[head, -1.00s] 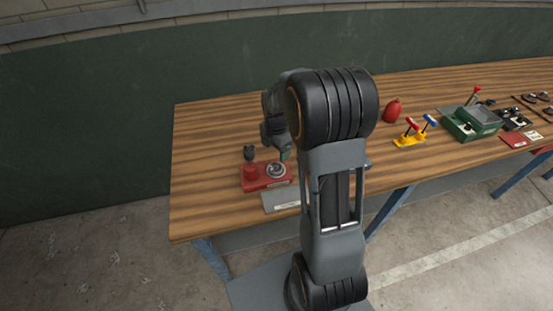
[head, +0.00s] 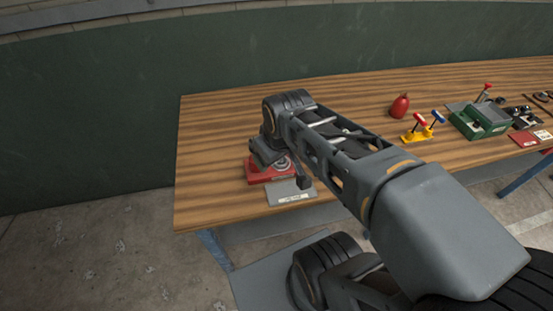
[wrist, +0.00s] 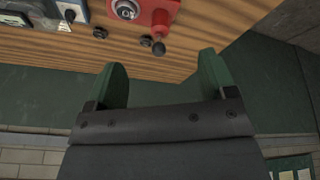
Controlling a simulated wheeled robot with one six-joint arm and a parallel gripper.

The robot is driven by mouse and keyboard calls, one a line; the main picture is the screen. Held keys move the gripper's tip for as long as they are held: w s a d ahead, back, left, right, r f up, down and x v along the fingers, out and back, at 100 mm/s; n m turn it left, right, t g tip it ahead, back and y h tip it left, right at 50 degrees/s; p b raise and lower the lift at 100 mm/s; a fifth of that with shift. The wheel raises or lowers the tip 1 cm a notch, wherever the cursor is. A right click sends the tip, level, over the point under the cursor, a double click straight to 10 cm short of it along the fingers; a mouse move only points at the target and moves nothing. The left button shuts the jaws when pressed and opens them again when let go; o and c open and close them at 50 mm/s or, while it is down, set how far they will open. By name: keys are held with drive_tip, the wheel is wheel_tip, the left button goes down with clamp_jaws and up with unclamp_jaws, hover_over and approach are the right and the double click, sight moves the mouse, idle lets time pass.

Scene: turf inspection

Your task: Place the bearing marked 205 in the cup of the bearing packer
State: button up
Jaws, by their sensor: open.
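The bearing packer is a red block (head: 257,174) near the bench's front left, partly covered by my arm in the head view. In the wrist view the packer (wrist: 148,10) is at the top, with a red knobbed post and a round silver cup (wrist: 126,9). A ring with a dark centre shows there; I cannot tell whether it is a bearing. No 205 mark is readable. My gripper (wrist: 163,68) is open and empty, its green fingers wide apart and short of the packer.
A grey labelled plate (head: 291,191) lies beside the packer. Farther right stand a red rounded object (head: 400,106), a yellow stand with red and blue levers (head: 420,131) and a green box (head: 480,121). A dark green wall runs behind the bench. The bench's far middle is bare.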

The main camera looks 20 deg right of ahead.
drive_tip(key=s+m, duration=0.2)
drive_tip(key=shift+a+m, duration=0.3)
drive_tip(key=shift+m, duration=0.1)
idle(2.3)
